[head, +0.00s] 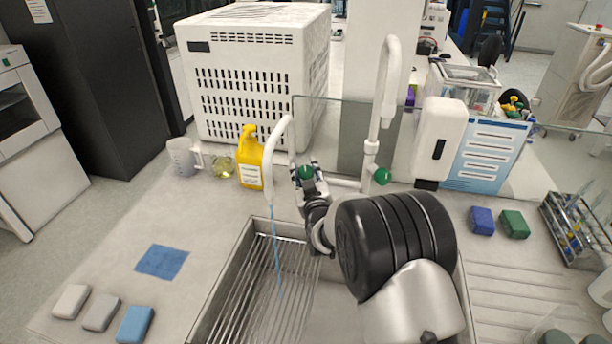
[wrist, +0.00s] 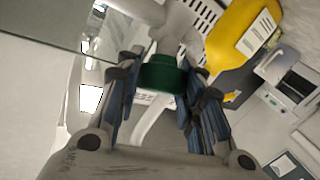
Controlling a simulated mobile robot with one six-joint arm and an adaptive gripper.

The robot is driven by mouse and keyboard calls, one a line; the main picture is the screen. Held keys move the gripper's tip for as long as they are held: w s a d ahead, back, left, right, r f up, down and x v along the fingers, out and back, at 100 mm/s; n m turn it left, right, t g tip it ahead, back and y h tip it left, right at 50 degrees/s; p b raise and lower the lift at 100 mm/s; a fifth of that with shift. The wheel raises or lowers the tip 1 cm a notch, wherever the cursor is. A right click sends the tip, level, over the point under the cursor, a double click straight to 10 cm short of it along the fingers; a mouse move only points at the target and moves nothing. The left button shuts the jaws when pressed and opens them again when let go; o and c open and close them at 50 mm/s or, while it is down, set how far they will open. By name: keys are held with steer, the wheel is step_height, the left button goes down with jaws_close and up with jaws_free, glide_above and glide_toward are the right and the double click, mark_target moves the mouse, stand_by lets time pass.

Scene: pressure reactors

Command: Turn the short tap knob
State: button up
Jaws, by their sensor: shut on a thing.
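The short white tap (head: 272,150) stands at the back of the sink. A thin blue stream of water (head: 276,245) falls from its spout into the basin. Its green knob (head: 306,173) sits to the right of the spout. My gripper (head: 308,175) reaches in from the front and is shut on this knob. In the wrist view the green knob (wrist: 162,75) lies between the blue finger pads of my gripper (wrist: 160,95). The fingers hide part of the knob's sides.
A taller white tap (head: 390,80) with its own green knob (head: 382,176) stands to the right. A yellow bottle (head: 249,160) stands left of the short tap. A glass panel (head: 340,125) rises behind. The sink (head: 250,250) lies below my arm.

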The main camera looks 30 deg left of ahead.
steer(key=n+g+y, duration=0.1)
steer(key=n, duration=0.1)
steer(key=n+g, duration=0.2)
steer(key=shift+w+d+r+n+g+y+p, duration=0.1)
steer(key=shift+n+g+y+p, duration=0.2)
steer(key=shift+y+p, duration=0.1)
steer(key=n+g+p, duration=0.3)
steer(key=shift+r+p, duration=0.1)
steer(key=shift+p, duration=0.2)
steer(key=shift+n+g+p, duration=0.8)
steer(key=shift+n+p, duration=0.2)
steer(key=shift+p, duration=0.2)
steer(key=shift+f, duration=0.2)
steer(key=o, duration=1.1)
steer(key=v, duration=1.2)
steer(key=shift+f, duration=0.1)
